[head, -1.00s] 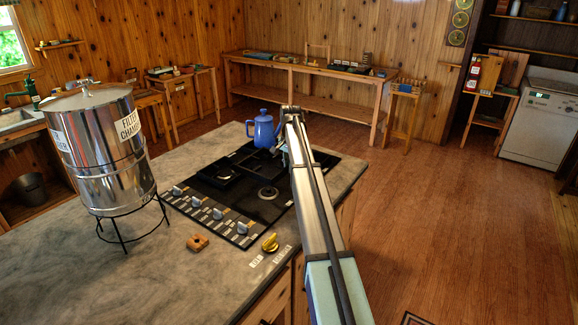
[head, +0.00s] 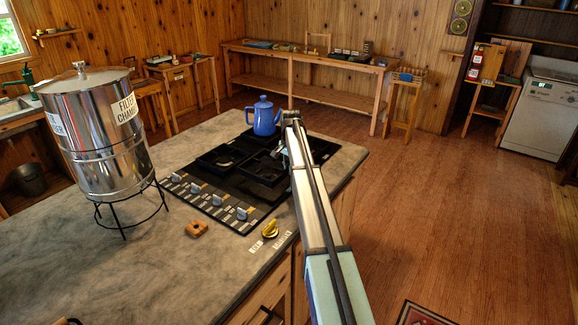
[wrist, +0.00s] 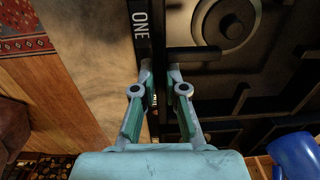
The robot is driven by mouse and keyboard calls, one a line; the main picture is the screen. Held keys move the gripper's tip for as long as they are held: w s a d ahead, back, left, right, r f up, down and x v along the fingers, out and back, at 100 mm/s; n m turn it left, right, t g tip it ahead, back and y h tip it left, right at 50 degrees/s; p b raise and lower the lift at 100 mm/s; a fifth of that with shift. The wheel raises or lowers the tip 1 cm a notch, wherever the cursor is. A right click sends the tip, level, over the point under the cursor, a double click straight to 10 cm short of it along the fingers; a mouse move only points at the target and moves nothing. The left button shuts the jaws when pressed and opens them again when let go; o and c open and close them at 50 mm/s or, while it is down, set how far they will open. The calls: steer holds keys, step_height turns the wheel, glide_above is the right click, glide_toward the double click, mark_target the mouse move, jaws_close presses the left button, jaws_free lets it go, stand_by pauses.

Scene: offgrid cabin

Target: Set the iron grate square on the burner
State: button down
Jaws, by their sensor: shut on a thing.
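The black iron grate (head: 254,180) is a square frame over the front right burner of the cooktop in the head view. In the wrist view its short inward bars (wrist: 194,57) show. The round burner (wrist: 235,24) shows beyond these bars, off their middle in the picture. My gripper (wrist: 158,75) is shut on the grate's edge at its side, with teal fingers either side of it. I cannot tell whether the grate touches the cooktop.
A blue kettle (head: 264,117) stands at the cooktop's back. Another grate (head: 221,158) is to the left. Knobs (head: 243,213) line the front edge. A steel filter chamber (head: 97,140) on a wire stand is at the left. A wooden block (head: 198,229) and yellow knob (head: 270,229) lie in front.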

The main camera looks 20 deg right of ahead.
mark_target(289, 185)
steer(key=shift+f+b, duration=0.6)
steer(key=shift+f, duration=1.45)
steer(key=shift+f, duration=0.6)
stand_by(2.6)
steer(key=c, duration=1.2)
jaws_free()
steer(key=shift+o, duration=0.6)
steer(key=shift+f, duration=0.1)
steer(key=o, duration=0.5)
steer(key=shift+s+r+p, duration=0.15)
steer(key=shift+r+p, duration=1.35)
steer(key=shift+r, duration=2.05)
